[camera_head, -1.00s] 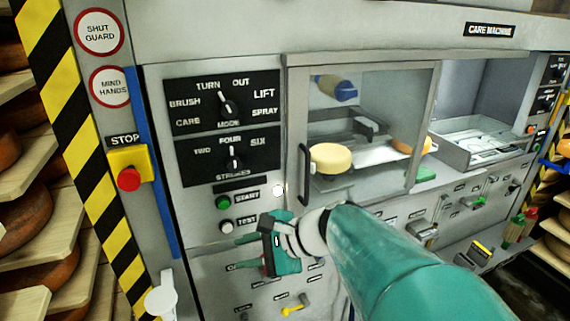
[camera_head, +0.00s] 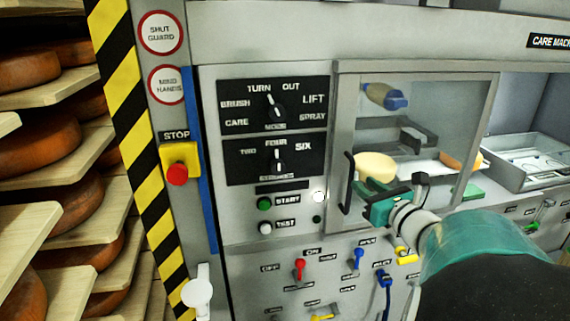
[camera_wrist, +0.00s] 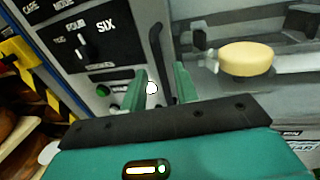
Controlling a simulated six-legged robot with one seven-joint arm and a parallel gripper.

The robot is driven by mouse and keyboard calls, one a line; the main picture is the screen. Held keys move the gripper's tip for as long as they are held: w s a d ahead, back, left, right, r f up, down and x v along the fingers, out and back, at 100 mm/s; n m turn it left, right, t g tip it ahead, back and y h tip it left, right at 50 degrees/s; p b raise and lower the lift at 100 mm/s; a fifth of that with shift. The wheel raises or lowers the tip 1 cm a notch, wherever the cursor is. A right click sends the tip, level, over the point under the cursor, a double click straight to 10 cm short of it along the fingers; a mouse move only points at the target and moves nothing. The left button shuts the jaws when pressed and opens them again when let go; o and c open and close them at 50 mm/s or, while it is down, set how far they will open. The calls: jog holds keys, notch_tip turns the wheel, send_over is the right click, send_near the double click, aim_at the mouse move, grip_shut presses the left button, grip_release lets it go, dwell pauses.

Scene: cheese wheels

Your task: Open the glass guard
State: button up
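The glass guard (camera_head: 440,115) is a clear pane in a grey frame. It stands shut in front of the left bay of the machine. Its black upright bar handle (camera_head: 346,183) is at the left edge of the frame; it also shows in the wrist view (camera_wrist: 157,48). My gripper (camera_head: 376,207) is in front of the guard's lower left, just right of the handle in the head view. In the wrist view its two green fingers (camera_wrist: 162,82) are spread apart, with the handle's lower end seen between them and ahead. I cannot tell any contact.
A yellow cheese wheel (camera_head: 376,166) sits behind the glass. Left of the guard are dial panels (camera_head: 275,105), a green start button (camera_head: 264,204) and a red stop button (camera_head: 177,174). Coloured levers (camera_head: 300,268) lie below. Cheese shelves (camera_head: 50,140) stand at the far left.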

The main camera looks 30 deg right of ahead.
aim_at(353, 175)
jog(key=w, duration=0.6)
jog(key=shift+w+d, duration=0.1)
jog(key=shift+d, duration=0.15)
grip_shut()
